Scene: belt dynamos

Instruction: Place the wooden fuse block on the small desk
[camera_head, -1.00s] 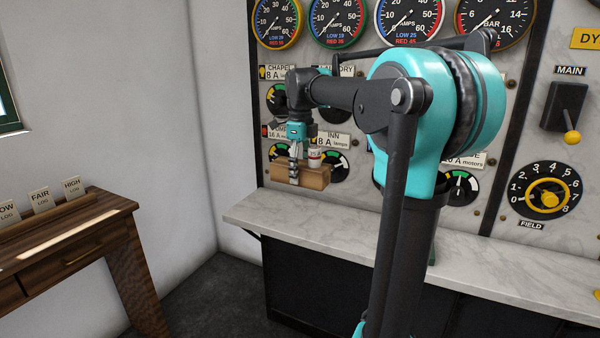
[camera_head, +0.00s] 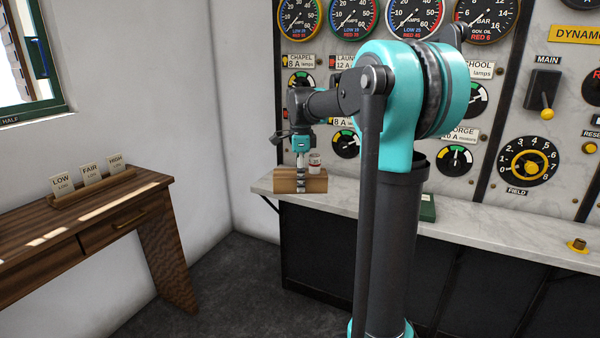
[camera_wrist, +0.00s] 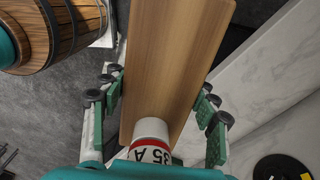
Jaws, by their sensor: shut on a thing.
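The wooden fuse block (camera_head: 315,184) is a light-brown block with a white, red-banded fuse standing on its top. My gripper (camera_head: 301,178) is shut on it and holds it in the air, in front of the left end of the marble shelf. In the wrist view the block (camera_wrist: 168,60) runs between the two green finger pads, and the fuse (camera_wrist: 152,140) reads 35 A. The small desk (camera_head: 80,222) is dark striped wood at the left, apart from the block. Its top shows bare wood in front of the card rack.
A rack (camera_head: 95,189) with LOW, FAIR and HIGH cards stands on the desk's back. The marble shelf (camera_head: 480,235) runs along the gauge panel at the right. A wooden barrel (camera_wrist: 60,30) shows in the wrist view. Open floor (camera_head: 225,275) lies between desk and shelf.

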